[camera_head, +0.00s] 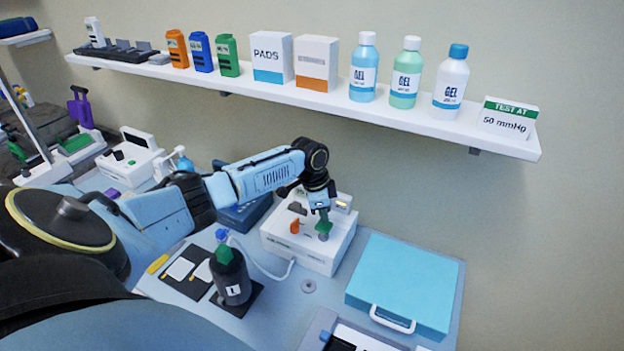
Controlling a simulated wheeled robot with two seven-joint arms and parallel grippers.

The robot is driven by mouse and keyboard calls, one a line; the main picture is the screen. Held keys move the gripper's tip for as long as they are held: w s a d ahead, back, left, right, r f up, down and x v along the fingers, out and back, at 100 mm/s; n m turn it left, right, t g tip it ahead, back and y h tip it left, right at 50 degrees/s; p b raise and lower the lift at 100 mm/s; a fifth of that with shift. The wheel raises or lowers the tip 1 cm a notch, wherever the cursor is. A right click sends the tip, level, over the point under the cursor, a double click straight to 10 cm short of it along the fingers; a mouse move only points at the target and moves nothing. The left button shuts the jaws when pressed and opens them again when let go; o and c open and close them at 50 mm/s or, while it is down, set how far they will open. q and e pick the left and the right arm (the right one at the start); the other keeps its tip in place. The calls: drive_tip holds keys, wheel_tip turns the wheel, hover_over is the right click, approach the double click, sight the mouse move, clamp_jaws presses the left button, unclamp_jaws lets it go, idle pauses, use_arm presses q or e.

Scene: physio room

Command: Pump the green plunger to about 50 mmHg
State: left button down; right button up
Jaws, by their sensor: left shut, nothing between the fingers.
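A white device box (318,258) stands on the blue table against the wall. A green plunger (324,227) rises from its top, with an orange knob (295,226) to its left. My left gripper (322,211) points down directly over the plunger, shut and empty. Its tips are at or just above the plunger's top; I cannot tell whether they touch. My left wrist covers part of the box's rear, where a small display (343,203) shows; its reading is too small to make out. A card (508,120) on the shelf reads "TEST AT 50 mmHg". My right gripper is not in view.
A dark bottle (231,281) marked L with a green cap stands left of the box, and a pale tube (262,268) runs between them. A light-blue case (405,284) lies to the right. The white shelf (300,97) with bottles and boxes hangs above.

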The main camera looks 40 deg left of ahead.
use_arm(q)
drive_tip(key=shift+r, duration=2.5)
